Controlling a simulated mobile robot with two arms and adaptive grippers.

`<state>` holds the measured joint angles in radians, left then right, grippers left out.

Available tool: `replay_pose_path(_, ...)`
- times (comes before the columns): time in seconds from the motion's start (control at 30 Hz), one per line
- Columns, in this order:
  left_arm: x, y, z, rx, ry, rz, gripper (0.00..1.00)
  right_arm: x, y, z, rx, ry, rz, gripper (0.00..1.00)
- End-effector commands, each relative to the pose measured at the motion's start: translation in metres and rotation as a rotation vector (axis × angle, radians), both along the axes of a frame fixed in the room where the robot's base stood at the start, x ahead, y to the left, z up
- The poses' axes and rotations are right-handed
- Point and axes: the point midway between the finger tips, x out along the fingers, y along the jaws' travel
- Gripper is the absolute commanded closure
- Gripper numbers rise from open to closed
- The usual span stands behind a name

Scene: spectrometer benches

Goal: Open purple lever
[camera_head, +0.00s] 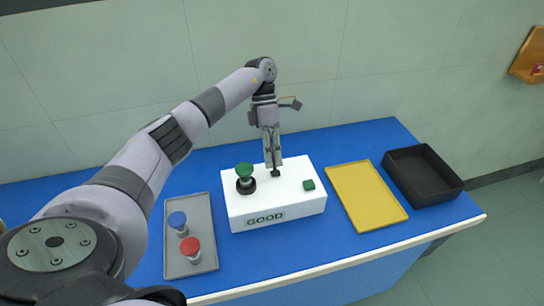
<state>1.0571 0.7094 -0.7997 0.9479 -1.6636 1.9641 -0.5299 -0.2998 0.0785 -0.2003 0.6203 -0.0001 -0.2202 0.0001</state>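No purple lever shows. A white box (290,204) marked GOOD stands on the blue bench. On its top are a green-topped sample on a black round seat (246,186), a small black fitting (275,173) near the back and a green square button (308,185) to the right. My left gripper (273,163) points straight down at the black fitting, its fingers close together and the tips at or just above it. I cannot tell whether they hold it; the fitting is partly hidden. My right gripper is not in view.
A grey tray (207,259) left of the box holds a blue-topped sample (178,222) and a red-topped one (190,248). A yellow tray (366,196) and a black bin (444,184) lie to the right. The wall is close behind the bench (330,145).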

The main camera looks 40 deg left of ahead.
Motion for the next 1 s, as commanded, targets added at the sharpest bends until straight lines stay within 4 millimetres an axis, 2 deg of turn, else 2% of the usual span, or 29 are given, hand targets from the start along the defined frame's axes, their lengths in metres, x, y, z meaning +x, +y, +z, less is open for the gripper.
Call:
replay_pose_path(0.23,0.0,0.0,0.0,0.0,0.0,-0.001,0.67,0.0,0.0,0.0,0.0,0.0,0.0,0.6)
replay_pose_path(0.57,0.001,0.0,0.002,0.0,-0.001,-0.001,0.67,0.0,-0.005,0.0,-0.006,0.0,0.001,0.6)
replay_pose_path(0.67,0.004,0.003,0.009,-0.001,-0.004,0.0,0.67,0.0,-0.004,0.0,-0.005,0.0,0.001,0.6)
replay_pose_path(1.0,0.023,0.026,0.058,0.002,-0.003,0.002,0.67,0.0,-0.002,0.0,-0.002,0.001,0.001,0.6)
